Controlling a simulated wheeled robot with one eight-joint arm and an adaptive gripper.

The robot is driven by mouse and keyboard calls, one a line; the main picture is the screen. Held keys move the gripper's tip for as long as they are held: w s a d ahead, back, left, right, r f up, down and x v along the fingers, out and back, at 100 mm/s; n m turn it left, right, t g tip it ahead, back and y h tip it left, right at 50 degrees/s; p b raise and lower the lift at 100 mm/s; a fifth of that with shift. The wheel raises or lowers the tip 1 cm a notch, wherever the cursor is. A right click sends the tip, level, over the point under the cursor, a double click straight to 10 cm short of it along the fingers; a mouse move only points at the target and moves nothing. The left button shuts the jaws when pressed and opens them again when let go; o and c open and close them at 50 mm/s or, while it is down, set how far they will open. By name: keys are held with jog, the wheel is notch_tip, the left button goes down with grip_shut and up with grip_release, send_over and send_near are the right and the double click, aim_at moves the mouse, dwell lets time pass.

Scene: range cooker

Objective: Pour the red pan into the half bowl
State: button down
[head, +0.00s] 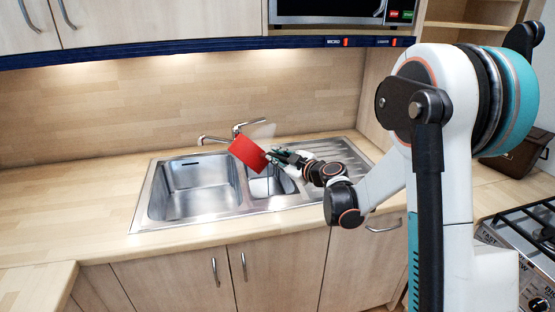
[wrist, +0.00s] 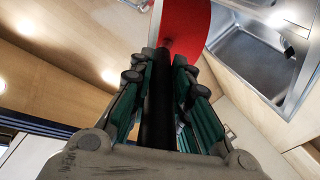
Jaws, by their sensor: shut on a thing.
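The red pan (head: 246,153) is held in the air over the sink, above the left side of the half bowl (head: 272,184), the small middle basin. The pan is steeply tilted, with a flat red face towards the head camera. My gripper (head: 282,158) is to the right of the pan and shut on its handle. In the wrist view the black handle (wrist: 160,105) runs between the green-padded fingers to the red pan (wrist: 184,35) at the top. I cannot see whether anything is in the pan.
The large basin (head: 195,188) is left of the half bowl, and the ribbed drainer (head: 335,152) is to the right. The tap (head: 215,139) stands behind, close to the pan. The wooden worktop (head: 70,200) at left is clear. A cooker (head: 525,240) is at far right.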

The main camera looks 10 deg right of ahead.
jog(key=shift+w+d+r, duration=0.1)
jog(key=shift+d, duration=0.1)
jog(key=shift+w+d+m, duration=0.1)
jog(key=shift+d+m, duration=0.1)
jog(key=shift+m, duration=0.2)
jog(key=shift+w+d+m+b, duration=0.1)
jog(key=shift+d+m+b, duration=0.2)
jog(key=shift+d+m, duration=0.1)
dwell(0.9)
jog(key=shift+w+d+y, duration=0.15)
jog(key=shift+d+y, duration=0.05)
jog(key=shift+y, duration=0.1)
jog(key=shift+m, duration=0.3)
jog(key=shift+w+d+b, duration=0.1)
jog(key=shift+d+b, duration=0.2)
dwell(0.9)
jog(key=shift+w+d+m, duration=0.15)
jog(key=shift+d+m, duration=0.25)
jog(key=shift+m, duration=0.1)
jog(key=shift+y, duration=0.3)
jog(key=shift+w+d+f+m+b, duration=0.2)
jog(key=shift+d+m+b, duration=0.1)
jog(key=shift+b, duration=0.1)
dwell(0.5)
